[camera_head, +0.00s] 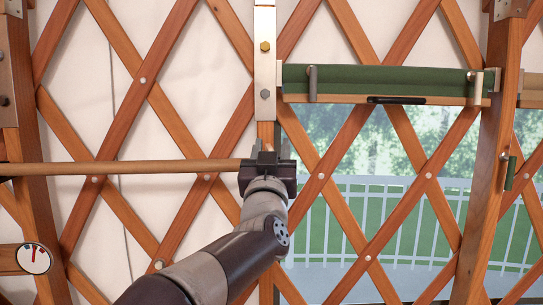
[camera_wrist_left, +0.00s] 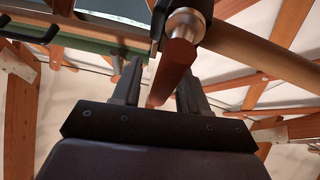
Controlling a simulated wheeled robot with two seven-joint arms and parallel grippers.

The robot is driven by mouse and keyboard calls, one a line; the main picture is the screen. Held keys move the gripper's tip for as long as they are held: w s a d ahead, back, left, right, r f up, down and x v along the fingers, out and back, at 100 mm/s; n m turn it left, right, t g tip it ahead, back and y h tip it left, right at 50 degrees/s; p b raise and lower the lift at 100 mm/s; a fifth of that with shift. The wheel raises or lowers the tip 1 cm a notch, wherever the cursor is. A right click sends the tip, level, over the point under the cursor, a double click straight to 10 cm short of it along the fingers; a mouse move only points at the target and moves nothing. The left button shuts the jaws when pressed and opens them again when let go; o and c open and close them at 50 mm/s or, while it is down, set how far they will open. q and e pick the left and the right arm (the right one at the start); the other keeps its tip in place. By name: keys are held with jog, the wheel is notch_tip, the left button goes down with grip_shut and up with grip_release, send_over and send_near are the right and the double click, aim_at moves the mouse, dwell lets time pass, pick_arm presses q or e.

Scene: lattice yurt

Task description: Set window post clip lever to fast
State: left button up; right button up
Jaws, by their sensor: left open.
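My left gripper (camera_head: 267,152) is at the window post (camera_head: 265,75), below its metal plate, at the end of a horizontal wooden pole. In the left wrist view its two fingers (camera_wrist_left: 158,80) are apart. A reddish-brown lever grip (camera_wrist_left: 172,72) with a pale metal collar extends into the gap between them. It appears to belong to the dark clip (camera_wrist_left: 195,8) on the post. I cannot tell whether either finger touches it. In the head view my gripper mostly hides the clip and lever, and I cannot read its setting. My right gripper is out of view.
The wooden pole (camera_head: 120,167) runs left from the clip. A rolled green blind (camera_head: 390,80) hangs above the window at the right. A small green handle (camera_head: 511,172) is on the right post. A round dial (camera_head: 34,258) sits lower left. Lattice surrounds everything.

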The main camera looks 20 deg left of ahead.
pick_arm(q)
jog(key=shift+s+f+b, duration=0.25)
jog(key=shift+f+b, duration=0.05)
jog(key=b+v, duration=0.6)
jog(key=v, duration=0.6)
jog(key=shift+b, duration=0.4)
jog(key=shift+r, duration=0.1)
